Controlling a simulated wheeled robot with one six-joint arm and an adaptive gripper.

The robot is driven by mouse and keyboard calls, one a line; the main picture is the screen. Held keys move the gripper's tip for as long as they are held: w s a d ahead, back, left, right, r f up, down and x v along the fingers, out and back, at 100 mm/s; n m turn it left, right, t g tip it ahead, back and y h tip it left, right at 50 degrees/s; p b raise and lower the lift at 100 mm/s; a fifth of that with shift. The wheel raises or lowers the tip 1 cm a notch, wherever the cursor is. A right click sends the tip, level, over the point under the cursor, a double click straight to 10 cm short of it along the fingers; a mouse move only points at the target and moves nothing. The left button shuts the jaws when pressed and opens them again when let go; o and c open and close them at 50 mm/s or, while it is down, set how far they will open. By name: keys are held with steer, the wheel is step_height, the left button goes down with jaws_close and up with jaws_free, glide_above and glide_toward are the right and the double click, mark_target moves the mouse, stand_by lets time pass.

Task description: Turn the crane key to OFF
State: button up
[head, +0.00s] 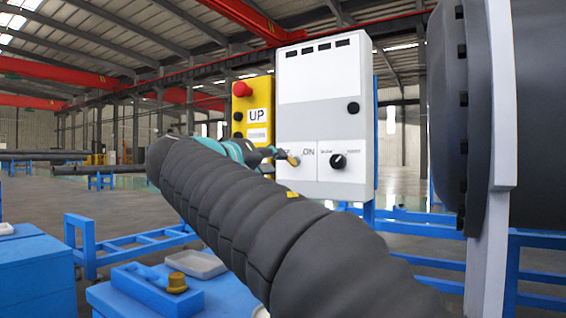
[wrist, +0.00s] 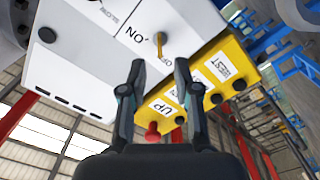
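The crane key (head: 293,160) is a small brass key on the front of a grey-white control box (head: 320,85), right beside the "ON" label. In the wrist view the key (wrist: 160,42) stands out from the box face, with "ON" beside it and a partly covered "OF…" label. My gripper (wrist: 160,68) is open, its two dark fingertips apart. The key shows in line with the gap between them, near or just past the tips; I cannot tell the exact depth. In the head view my gripper (head: 270,154) is small and partly hidden by my arm, close to the key.
A black knob (head: 338,161) sits right of the key. A yellow panel (head: 258,107) with a red button (head: 241,89) adjoins the box on the left. A large dark flanged shell (head: 461,110) stands at right. A blue bench (head: 105,297) holds a tray (head: 196,263).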

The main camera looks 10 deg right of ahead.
steer(key=v, duration=0.5)
steer(key=shift+s+a, duration=0.2)
steer(key=shift+s, duration=0.05)
